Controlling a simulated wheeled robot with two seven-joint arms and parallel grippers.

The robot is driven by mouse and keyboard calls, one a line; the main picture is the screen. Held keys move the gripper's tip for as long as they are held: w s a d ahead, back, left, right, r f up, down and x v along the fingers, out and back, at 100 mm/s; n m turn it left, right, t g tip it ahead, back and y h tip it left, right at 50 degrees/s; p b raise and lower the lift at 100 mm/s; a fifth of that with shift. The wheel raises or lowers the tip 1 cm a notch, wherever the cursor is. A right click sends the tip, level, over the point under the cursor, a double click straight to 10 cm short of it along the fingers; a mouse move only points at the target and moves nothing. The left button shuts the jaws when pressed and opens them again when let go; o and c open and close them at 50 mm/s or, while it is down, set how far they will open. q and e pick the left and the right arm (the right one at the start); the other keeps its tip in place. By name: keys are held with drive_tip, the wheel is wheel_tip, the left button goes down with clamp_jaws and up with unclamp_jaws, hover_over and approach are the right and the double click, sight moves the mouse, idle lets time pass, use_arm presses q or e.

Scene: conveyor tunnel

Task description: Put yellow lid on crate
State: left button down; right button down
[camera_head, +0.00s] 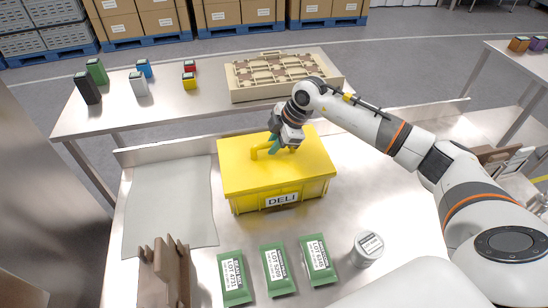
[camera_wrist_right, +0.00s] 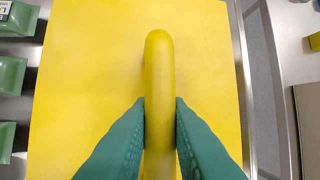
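The yellow lid (camera_head: 235,165) is a flat panel with a raised bar handle (camera_head: 262,151). It lies over the top of the yellow crate (camera_head: 250,203), whose front carries a DELI label. The lid looks level and lined up with the crate, with no clear gap at the front. My right gripper (camera_head: 277,146) is at the handle from above. In the right wrist view its teal fingers (camera_wrist_right: 160,112) press on both sides of the handle (camera_wrist_right: 159,70). The far rim of the crate is hidden. My left gripper is not in view.
A brown slotted holder (camera_head: 163,275) is at front left, a pale sheet (camera_head: 165,205) at left. A beige divided tray (camera_head: 285,91) and small coloured containers (camera_head: 138,85) sit on the table behind.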

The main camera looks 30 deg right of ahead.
drive_tip(key=c, duration=2)
unclamp_jaws()
clamp_jaws()
drive_tip(key=shift+r, duration=0.15)
drive_tip(key=shift+r+p, duration=1.4)
drive_tip(key=shift+r+p, duration=0.75)
drive_tip(key=shift+r, duration=0.05)
drive_tip(key=shift+f, duration=0.1)
